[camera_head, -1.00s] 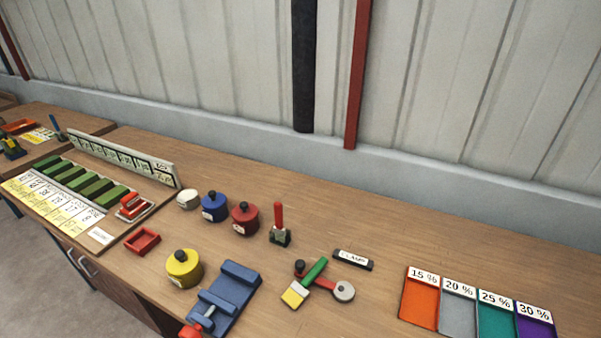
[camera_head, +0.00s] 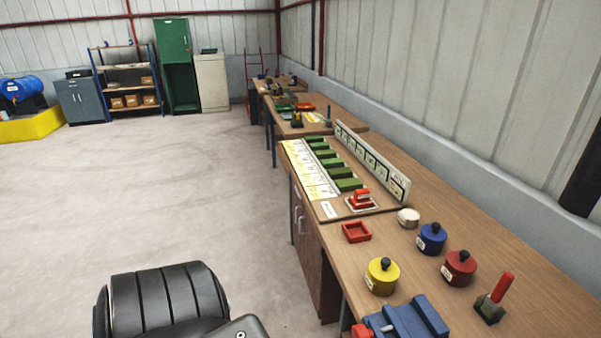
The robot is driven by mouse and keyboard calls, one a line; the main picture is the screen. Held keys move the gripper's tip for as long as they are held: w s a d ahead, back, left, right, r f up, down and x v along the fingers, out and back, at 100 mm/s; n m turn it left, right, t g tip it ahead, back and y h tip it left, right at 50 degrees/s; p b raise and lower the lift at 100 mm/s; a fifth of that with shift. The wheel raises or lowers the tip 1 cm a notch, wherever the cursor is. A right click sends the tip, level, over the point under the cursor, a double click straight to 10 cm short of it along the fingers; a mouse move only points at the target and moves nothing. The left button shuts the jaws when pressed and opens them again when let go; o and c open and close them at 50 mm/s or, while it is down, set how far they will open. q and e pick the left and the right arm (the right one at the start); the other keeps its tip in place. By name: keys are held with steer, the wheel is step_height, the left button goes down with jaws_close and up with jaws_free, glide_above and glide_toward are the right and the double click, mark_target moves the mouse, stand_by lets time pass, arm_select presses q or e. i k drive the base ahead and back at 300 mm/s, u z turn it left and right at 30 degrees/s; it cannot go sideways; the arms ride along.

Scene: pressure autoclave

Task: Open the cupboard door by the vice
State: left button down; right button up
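The wooden cupboard (camera_head: 309,263) is under the long bench, at the centre right. Its front is seen at a steep angle, and its doors look shut. Two pale upright handles (camera_head: 299,220) sit close together near the top of the doors. The blue vice (camera_head: 410,318) is on the bench top at the bottom edge, partly cut off, with a red part at its left. Neither of my grippers is in view.
A black padded, ribbed form (camera_head: 165,300) fills the bottom left; I cannot tell whether it is mine. Yellow (camera_head: 382,276), blue (camera_head: 432,238) and red (camera_head: 459,267) pots stand on the bench. Open concrete floor (camera_head: 150,190) lies left of the bench.

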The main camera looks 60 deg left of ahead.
mark_target(314, 254)
steer(key=u, duration=0.55)
steer(key=k, duration=1.2)
steer(key=u, duration=1.15)
steer(key=i, duration=1.65)
steer(key=z, duration=0.7)
steer(key=k, duration=0.45)
steer(key=u, duration=0.45)
steer(key=i, duration=0.65)
steer(key=u, duration=0.65)
steer(key=i, duration=0.8)
steer(key=z, duration=0.1)
